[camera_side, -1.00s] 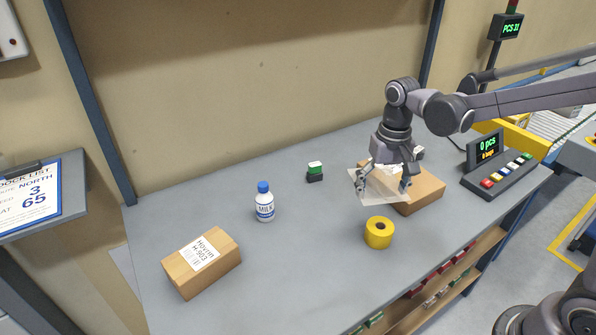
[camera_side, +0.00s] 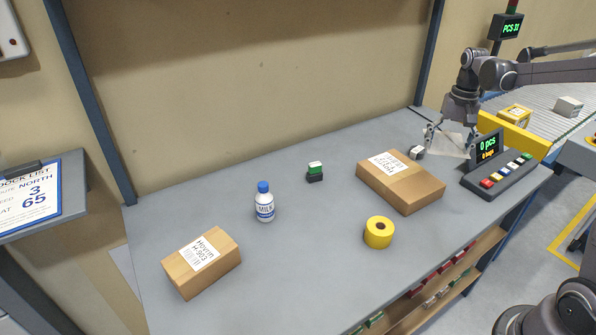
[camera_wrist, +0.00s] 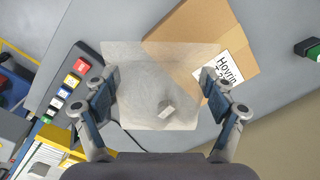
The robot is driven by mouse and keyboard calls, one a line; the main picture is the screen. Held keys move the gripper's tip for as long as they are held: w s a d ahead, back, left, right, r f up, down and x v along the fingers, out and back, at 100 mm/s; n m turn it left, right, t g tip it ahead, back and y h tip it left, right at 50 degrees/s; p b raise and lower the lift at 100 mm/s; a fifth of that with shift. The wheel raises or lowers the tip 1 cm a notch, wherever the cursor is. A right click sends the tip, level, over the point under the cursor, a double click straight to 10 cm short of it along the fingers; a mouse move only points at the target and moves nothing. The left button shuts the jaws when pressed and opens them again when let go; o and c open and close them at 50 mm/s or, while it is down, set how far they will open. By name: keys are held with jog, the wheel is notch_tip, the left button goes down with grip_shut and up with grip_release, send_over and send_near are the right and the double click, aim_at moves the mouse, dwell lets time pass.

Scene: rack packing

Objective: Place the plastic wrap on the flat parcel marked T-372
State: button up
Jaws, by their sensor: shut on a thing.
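The plastic wrap (camera_side: 446,146) is a thin, see-through square sheet. My gripper (camera_side: 449,135) is shut on it, with its fingers at two opposite edges, and holds it above the table at the back right, beside the counter display. In the wrist view the wrap (camera_wrist: 140,75) spans flat between the fingers, and its edge overlaps the near part of a flat brown parcel (camera_wrist: 185,32).
A small white item (camera_side: 416,152) lies behind the parcel. A counter with buttons (camera_side: 497,177) is at the right.

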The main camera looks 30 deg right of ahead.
send_over(401, 178)
notch_tip(401, 178, down, 6)
jog(key=shift+s+r, duration=0.1)
jog(key=shift+r, duration=0.1)
jog(key=shift+f, duration=2.05)
jog(key=shift+f, duration=0.1)
jog(key=o, duration=0.6)
notch_tip(401, 178, up, 12)
jog(key=s+a+r+n+t, duration=0.3)
jog(key=s+a+r+n, duration=0.15)
jog(key=s+a, duration=0.5)
jog(key=s+a+f+n+t, duration=0.4)
jog(key=s+a, duration=0.4)
jog(key=s, duration=0.1)
jog(key=shift+s+a, duration=0.15)
jog(key=shift+a, duration=0.25)
